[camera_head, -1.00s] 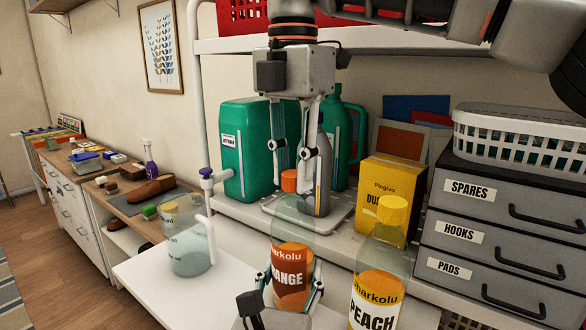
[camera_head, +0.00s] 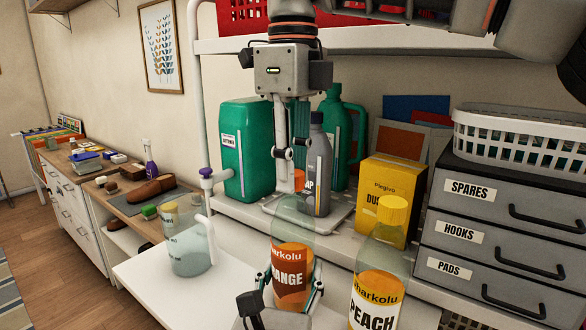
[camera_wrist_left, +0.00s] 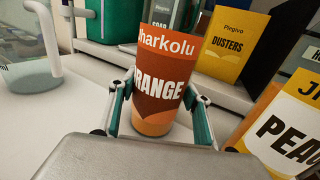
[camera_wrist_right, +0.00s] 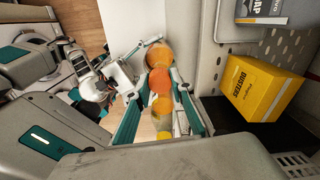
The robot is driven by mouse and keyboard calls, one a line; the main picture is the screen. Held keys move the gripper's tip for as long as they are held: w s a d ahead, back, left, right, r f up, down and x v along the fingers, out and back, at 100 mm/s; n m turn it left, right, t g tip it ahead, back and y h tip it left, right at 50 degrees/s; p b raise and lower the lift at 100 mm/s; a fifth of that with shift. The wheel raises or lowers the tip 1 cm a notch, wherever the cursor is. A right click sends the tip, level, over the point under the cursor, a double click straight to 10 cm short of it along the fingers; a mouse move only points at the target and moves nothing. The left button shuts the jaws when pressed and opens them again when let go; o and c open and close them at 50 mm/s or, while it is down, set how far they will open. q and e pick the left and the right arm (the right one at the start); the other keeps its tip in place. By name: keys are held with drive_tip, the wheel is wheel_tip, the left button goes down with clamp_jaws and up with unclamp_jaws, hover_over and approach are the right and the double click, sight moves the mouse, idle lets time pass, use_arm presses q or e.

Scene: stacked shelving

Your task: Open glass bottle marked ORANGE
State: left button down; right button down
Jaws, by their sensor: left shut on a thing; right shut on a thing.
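The ORANGE bottle (camera_head: 292,270) is clear with an orange label and stands upright near the front of the head view. It also shows in the left wrist view (camera_wrist_left: 160,80). My left gripper (camera_head: 291,286) is shut around its labelled lower body. The orange cap (camera_head: 299,182) is at the bottle's top, partly hidden by a finger; it also shows in the right wrist view (camera_wrist_right: 160,80). My right gripper (camera_head: 292,172) comes down from above and is shut on this cap. I cannot tell whether the cap is loose from the neck.
The PEACH bottle (camera_head: 380,270) with a yellow cap stands close to the right. A beaker (camera_head: 187,245) stands at left on the white surface (camera_head: 150,295). Behind are a grey bottle (camera_head: 318,160), a yellow DUSTERS box (camera_head: 388,200) and green canisters (camera_head: 244,150). Labelled drawers (camera_head: 480,225) stand at right.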

drive_tip(key=n, duration=0.3)
drive_tip(key=shift+n, duration=0.3)
drive_tip(key=n, duration=0.8)
drive_tip(key=shift+n, duration=0.4)
drive_tip(key=n, duration=0.4)
drive_tip(key=shift+r, duration=0.2)
drive_tip(key=shift+r, duration=0.95)
